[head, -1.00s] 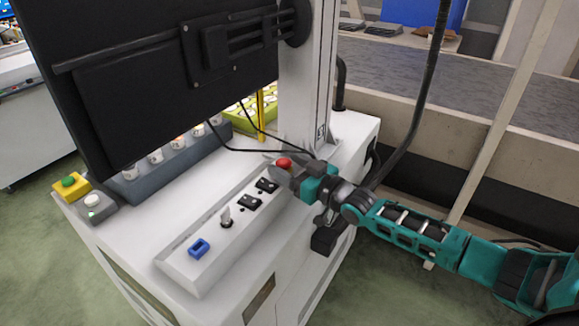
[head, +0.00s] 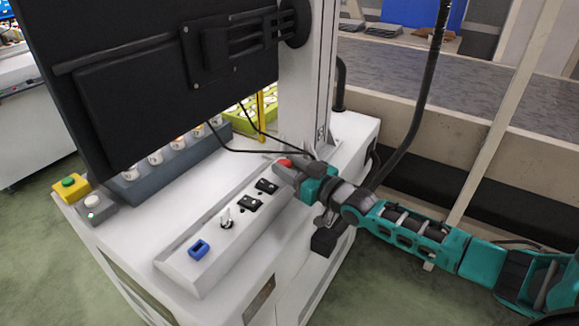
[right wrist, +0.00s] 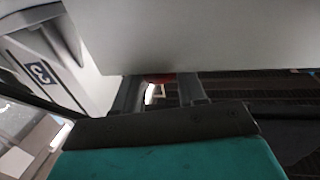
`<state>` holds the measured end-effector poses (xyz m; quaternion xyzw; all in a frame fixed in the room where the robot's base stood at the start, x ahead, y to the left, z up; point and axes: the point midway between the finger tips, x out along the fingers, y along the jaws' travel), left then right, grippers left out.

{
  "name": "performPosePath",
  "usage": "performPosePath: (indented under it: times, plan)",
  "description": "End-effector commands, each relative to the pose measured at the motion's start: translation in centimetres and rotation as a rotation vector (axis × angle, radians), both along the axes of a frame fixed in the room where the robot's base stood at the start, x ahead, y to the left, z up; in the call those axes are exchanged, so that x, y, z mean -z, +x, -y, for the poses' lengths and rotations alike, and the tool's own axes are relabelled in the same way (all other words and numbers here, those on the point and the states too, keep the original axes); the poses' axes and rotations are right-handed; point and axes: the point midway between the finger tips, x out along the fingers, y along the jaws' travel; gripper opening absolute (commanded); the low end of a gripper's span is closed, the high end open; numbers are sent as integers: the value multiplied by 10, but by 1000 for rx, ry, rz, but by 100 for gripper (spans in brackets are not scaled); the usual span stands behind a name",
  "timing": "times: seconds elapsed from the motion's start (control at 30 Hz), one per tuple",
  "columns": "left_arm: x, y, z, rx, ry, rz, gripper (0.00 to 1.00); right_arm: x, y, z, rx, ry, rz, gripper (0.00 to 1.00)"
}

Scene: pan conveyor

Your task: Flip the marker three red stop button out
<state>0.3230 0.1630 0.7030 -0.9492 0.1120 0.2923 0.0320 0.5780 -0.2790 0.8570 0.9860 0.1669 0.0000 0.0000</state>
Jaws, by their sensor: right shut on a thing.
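The red stop button (head: 284,163) sits at the far end of the sloped white control strip (head: 185,272) on the white cabinet. Only part of its red top shows in the head view; the rest is hidden by my right gripper (head: 288,168). The right gripper is shut on the button, its fingers on either side of it. In the right wrist view the two fingers (right wrist: 160,92) stand with a bit of the red button (right wrist: 162,77) between them. A dark square label (right wrist: 40,73) shows on a pale upright at the left. My left gripper is not in view.
Black switches (head: 250,203), a silver knob (head: 226,220) and a blue socket (head: 199,249) line the strip. A large black monitor (head: 150,90) hangs over the cabinet. Black cables run behind the gripper.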

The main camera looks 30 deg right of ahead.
Motion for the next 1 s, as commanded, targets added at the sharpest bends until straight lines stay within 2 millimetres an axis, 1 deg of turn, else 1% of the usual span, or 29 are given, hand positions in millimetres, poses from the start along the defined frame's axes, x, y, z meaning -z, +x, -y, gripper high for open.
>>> performPosePath:
  times: [0.13,0.3,0.43,0.63,0.67,0.9,1.0]
  plan:
    - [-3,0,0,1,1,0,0,-3,0,0,0,-1,0,0]
    - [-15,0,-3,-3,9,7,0,-18,0,0,0,1,0,0]
    - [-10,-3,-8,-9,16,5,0,-20,0,0,0,0,1,0]
    - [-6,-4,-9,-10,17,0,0,-20,0,0,0,2,5,0]
    - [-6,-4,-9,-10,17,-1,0,-21,1,0,-1,2,6,43]
    - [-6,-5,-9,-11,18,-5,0,-19,0,0,0,1,3,66]
    - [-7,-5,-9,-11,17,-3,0,-19,0,0,0,0,1,67]
